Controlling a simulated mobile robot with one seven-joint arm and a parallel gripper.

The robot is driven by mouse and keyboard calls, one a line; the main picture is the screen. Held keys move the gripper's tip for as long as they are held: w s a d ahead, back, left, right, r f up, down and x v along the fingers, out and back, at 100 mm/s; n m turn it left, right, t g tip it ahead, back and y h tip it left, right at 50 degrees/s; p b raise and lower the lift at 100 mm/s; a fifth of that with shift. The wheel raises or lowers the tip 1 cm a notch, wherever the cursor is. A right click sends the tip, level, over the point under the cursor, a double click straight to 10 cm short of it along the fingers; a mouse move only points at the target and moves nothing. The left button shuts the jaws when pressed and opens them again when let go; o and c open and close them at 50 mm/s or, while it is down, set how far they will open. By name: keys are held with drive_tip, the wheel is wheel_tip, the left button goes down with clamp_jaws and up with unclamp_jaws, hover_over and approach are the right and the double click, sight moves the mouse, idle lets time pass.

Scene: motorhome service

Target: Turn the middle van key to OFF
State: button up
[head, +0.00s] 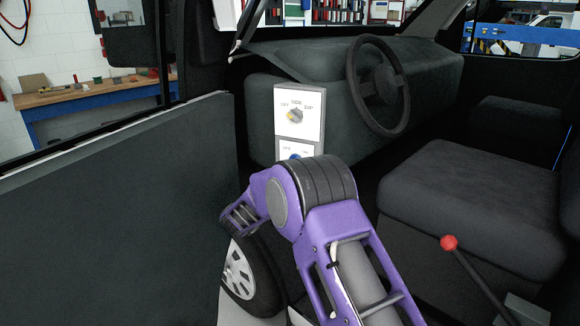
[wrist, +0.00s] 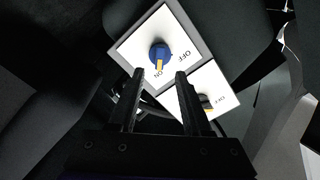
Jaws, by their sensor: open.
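A blue key (wrist: 159,54) with a yellow pointer sits on a white switch panel (wrist: 183,32) in the wrist view. Its pointer faces the ON label, and the OFF label is to its right. The same blue key (head: 295,156) is mostly hidden by my arm in the head view, below a top panel. My gripper (wrist: 159,72) is open and empty; its fingertips appear just below the blue key, one to each side, not closed on it. I cannot tell the remaining depth gap. The gripper is hidden behind my arm in the head view.
A top panel (head: 311,128) has a grey-yellow knob (head: 295,115). Another panel (wrist: 226,87) with a dark knob (wrist: 205,101) lies beside the blue key's panel. The steering wheel (head: 377,86), seat (head: 470,205) and red-knobbed lever (head: 449,243) are right; the door (head: 120,200) is left.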

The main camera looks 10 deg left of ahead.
drive_tip(key=x, duration=0.7)
drive_tip(key=shift+c, duration=0.3)
clamp_jaws()
